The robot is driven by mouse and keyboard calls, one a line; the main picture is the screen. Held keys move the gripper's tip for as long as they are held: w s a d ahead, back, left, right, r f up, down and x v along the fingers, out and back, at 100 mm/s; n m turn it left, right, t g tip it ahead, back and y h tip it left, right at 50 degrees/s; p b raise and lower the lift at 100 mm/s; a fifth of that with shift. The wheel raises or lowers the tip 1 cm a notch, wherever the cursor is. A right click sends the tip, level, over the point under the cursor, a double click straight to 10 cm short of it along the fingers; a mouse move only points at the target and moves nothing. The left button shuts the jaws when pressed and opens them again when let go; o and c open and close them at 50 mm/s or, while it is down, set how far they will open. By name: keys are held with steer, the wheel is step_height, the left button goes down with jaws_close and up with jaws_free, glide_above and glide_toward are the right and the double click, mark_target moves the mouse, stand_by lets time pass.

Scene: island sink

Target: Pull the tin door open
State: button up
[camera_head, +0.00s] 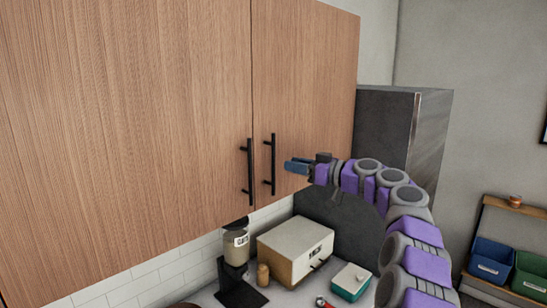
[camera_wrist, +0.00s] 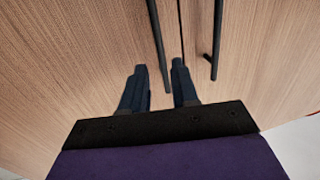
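The tin (camera_head: 285,262) is likely the cream box with dark lettering and a small dark handle on its front, shut on the counter below the wall cabinet. My gripper (camera_head: 288,165) is high above it, in front of the right cabinet door, just right of that door's black handle (camera_head: 273,165) in the head view. In the wrist view my gripper (camera_wrist: 160,72) has its two blue fingers apart. The lower end of the left door's handle (camera_wrist: 158,45) shows between them; I cannot tell how far off it is. No contact is clear. The tin is not in the wrist view.
The wooden wall cabinet (camera_head: 150,110) has both doors shut, with a second black handle (camera_head: 250,172). A jar (camera_head: 236,247), a coffee maker (camera_head: 240,290) and a green-and-white box (camera_head: 351,282) stand near the tin. A dark fridge (camera_head: 385,120) is behind my arm.

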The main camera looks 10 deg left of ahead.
steer(key=p, duration=0.2)
glide_above(273, 183)
steer(key=d, duration=0.2)
steer(key=shift+p+x, duration=0.45)
steer(key=shift+x, duration=0.6)
steer(key=shift+s+a, duration=0.1)
steer(key=shift+c, duration=0.3)
jaws_close()
